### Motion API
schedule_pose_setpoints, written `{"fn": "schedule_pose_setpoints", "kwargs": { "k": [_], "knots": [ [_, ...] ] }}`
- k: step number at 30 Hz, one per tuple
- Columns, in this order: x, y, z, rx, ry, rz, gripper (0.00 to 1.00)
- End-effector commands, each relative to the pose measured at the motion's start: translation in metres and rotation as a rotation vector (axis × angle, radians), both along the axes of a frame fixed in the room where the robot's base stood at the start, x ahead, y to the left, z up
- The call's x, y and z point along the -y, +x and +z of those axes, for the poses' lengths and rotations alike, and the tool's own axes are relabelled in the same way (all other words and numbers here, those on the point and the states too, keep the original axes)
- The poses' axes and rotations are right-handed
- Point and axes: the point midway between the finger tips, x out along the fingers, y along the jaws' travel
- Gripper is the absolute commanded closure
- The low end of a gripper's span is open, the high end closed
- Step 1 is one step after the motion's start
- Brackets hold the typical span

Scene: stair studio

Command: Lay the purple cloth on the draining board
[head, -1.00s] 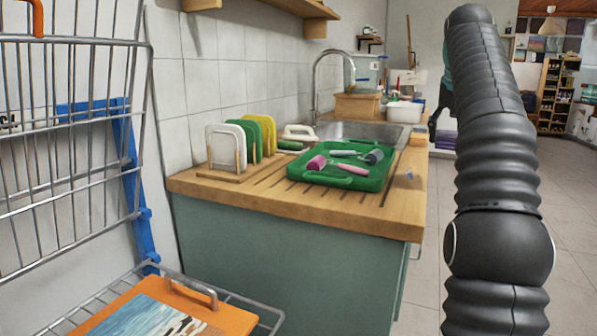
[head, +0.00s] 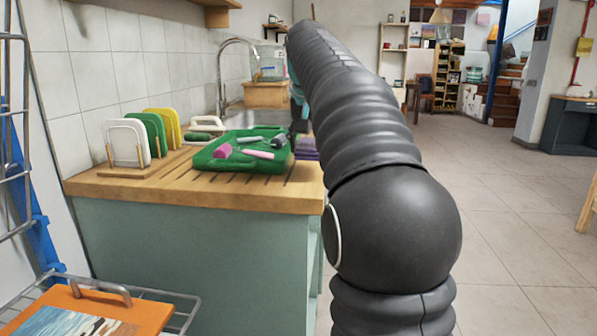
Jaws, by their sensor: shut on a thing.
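The purple cloth (head: 307,149), folded in layers, shows at the right end of the green tray, by the counter's right edge. My gripper (head: 298,128) is shut on it, just above; my arm hides part of both. I cannot tell whether the cloth touches the wood or hangs above it. The draining board (head: 205,190) is the grooved wooden top in front of the sink. A green tray (head: 206,160) with pink-handled and grey rollers lies on it.
A wooden rack (head: 125,173) with white, green and yellow boards stands left on the counter. The sink tap (head: 222,75) is behind. A wire cart (head: 150,300) with an orange-framed picture is at lower left. Open floor (head: 510,230) lies to the right.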

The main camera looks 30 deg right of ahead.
Motion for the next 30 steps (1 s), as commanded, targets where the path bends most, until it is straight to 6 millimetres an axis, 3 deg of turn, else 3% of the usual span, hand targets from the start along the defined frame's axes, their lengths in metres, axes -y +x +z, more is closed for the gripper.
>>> {"fn": "schedule_pose_setpoints", "kwargs": {
  "k": [4, 11, 18, 30],
  "knots": [
    [-0.013, -0.005, -0.011, -0.001, 0.0, -0.008, 0.62],
    [-0.016, -0.006, -0.02, 0.0, 0.0, -0.014, 0.62],
    [-0.014, -0.006, -0.055, 0.0, -0.001, -0.017, 0.62],
    [-0.014, -0.006, -0.057, 0.0, 0.0, -0.017, 0.62]
  ]
}}
